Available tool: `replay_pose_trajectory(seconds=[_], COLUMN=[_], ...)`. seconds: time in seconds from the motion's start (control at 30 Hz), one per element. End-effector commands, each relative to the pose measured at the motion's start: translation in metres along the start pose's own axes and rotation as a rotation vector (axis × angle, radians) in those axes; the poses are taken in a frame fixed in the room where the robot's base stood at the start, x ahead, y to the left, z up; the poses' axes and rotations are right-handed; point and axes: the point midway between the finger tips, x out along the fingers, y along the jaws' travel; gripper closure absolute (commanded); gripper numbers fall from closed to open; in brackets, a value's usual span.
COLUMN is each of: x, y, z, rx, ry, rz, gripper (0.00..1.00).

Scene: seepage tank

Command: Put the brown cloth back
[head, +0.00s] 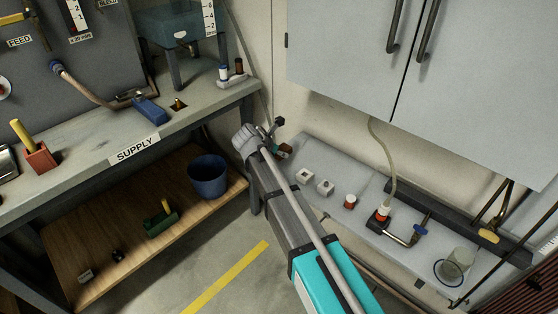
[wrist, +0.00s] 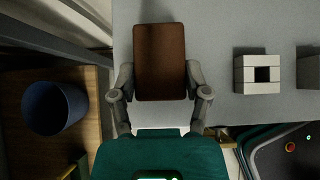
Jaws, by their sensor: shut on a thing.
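The brown cloth (wrist: 159,55) shows in the wrist view as a flat, upright-looking brown rectangle between the fingers of my gripper (wrist: 160,82). The fingers are shut on its left and right sides near its lower end. It lies over the left end of the grey bench top (wrist: 220,50); I cannot tell whether it touches the surface. In the head view my gripper (head: 279,137) is at the left end of the low grey bench (head: 330,208), and only a small brown bit of the cloth (head: 287,149) shows, the rest hidden by my arm.
Two white blocks with square holes (head: 305,177) stand right of my gripper, then a red-brown jar (head: 350,201) and a glass beaker (head: 452,267). The supply bench (head: 195,113) is at left, a blue bucket (head: 208,176) on its lower shelf. Grey cabinets (head: 345,45) overhang the bench.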

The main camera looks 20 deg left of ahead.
Motion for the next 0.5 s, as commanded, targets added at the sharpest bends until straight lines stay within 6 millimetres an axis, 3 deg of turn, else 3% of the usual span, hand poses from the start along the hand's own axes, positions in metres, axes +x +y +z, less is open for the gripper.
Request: replay_pose_trajectory(seconds=[0.2, 0.5], x=[0.016, 0.022], y=[0.0, 0.0], z=[-0.016, -0.022], rx=[0.0, 0.0], ry=[0.0, 0.0], rz=[0.0, 0.0], gripper=[0.77, 0.77])
